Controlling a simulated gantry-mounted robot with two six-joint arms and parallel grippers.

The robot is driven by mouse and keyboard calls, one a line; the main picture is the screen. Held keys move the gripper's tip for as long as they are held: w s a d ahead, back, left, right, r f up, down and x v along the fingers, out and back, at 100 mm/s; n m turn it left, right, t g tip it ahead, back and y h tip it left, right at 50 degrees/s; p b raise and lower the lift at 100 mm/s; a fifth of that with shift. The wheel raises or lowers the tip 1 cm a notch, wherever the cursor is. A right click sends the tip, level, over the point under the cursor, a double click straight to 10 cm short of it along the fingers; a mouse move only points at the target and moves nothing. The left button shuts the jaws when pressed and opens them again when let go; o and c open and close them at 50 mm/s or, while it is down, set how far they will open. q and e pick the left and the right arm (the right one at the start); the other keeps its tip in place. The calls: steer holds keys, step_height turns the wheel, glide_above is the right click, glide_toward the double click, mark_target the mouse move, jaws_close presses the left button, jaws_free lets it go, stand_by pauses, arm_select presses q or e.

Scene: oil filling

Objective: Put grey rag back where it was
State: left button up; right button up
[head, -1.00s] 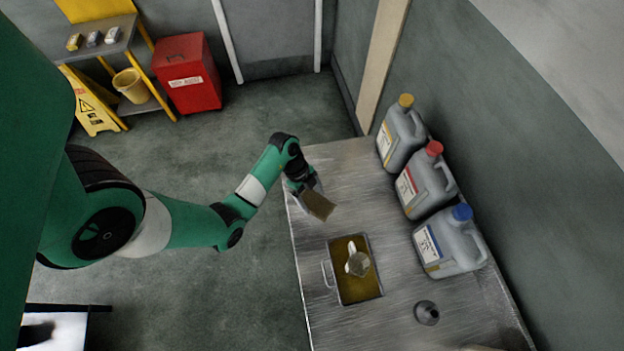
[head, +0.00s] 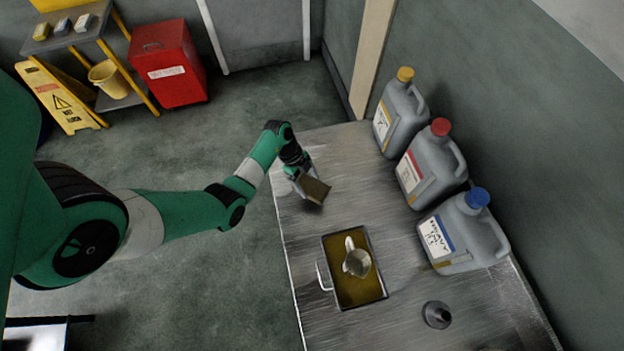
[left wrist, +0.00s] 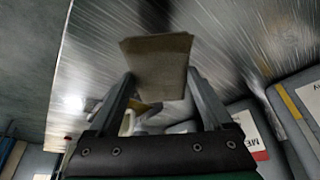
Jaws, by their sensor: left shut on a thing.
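My left gripper (head: 306,184) is shut on a flat rag (head: 314,189) above the left part of the metal table (head: 345,160). The rag's visible face looks brownish-tan rather than plain grey. In the left wrist view the rag (left wrist: 158,66) sits between the two fingertips (left wrist: 160,84) and sticks out beyond them. On the grey shelf top (head: 62,42) at the back left lie a yellow item (head: 42,31), a grey item (head: 63,27) and a white item (head: 85,22), likely folded rags. My right gripper is not in view.
Jugs with yellow (head: 398,120), red (head: 430,165) and blue (head: 462,235) caps line the table's right side. A red bin (head: 170,65), yellow bucket (head: 108,79) and floor sign (head: 60,98) are at the back left.

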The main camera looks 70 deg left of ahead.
mark_target(310, 177)
arm_select(q)
steer(key=f, duration=0.1)
steer(key=w+a+f+b, duration=0.1)
steer(key=f, duration=0.1)
steer(key=shift+w+a, duration=0.25)
steer(key=shift+w+a+f, duration=0.1)
steer(key=shift+w+a, duration=0.05)
step_height(310, 177, down, 3)
steer(key=shift+w+a+r+b, duration=0.1)
steer(key=shift+r+b, duration=0.05)
steer(key=shift+b, duration=1)
steer(key=shift+f, duration=0.3)
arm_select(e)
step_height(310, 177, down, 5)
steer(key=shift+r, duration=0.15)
